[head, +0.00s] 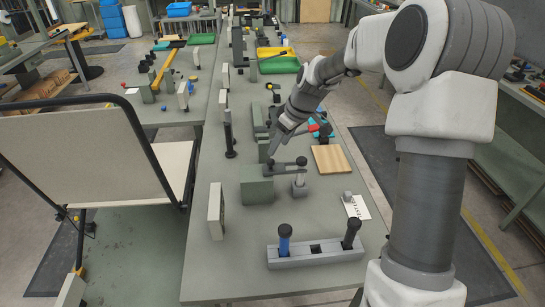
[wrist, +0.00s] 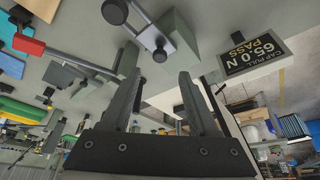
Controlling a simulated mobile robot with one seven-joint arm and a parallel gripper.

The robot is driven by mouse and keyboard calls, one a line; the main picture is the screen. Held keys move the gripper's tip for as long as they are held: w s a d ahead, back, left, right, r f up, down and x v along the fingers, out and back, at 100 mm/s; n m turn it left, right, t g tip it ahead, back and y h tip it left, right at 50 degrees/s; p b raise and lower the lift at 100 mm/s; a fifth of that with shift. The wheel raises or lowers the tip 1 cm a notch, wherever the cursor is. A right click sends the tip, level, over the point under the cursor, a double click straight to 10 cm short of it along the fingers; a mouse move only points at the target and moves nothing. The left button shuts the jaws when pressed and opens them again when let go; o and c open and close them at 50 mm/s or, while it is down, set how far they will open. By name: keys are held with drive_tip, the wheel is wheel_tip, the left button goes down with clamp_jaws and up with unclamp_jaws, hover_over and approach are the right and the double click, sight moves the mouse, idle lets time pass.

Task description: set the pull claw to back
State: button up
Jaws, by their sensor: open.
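My gripper (head: 271,153) is just behind the bar's left end in the head view. In the wrist view my gripper (wrist: 158,80) is open, with nothing between its fingers. The fingers are apart from the bar.
An upright panel (head: 216,211) stands left of the block; its display (wrist: 253,55) reads "CAP PULL 65.0 N PASS". A grey rack (head: 316,257) with blue and black handles is in front. A wooden board (head: 331,159) lies to the right.

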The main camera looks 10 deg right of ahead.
sight(271, 160)
drive_tip(key=x, duration=0.7)
drive_tip(key=shift+f, duration=0.1)
clamp_jaws()
idle(1.2)
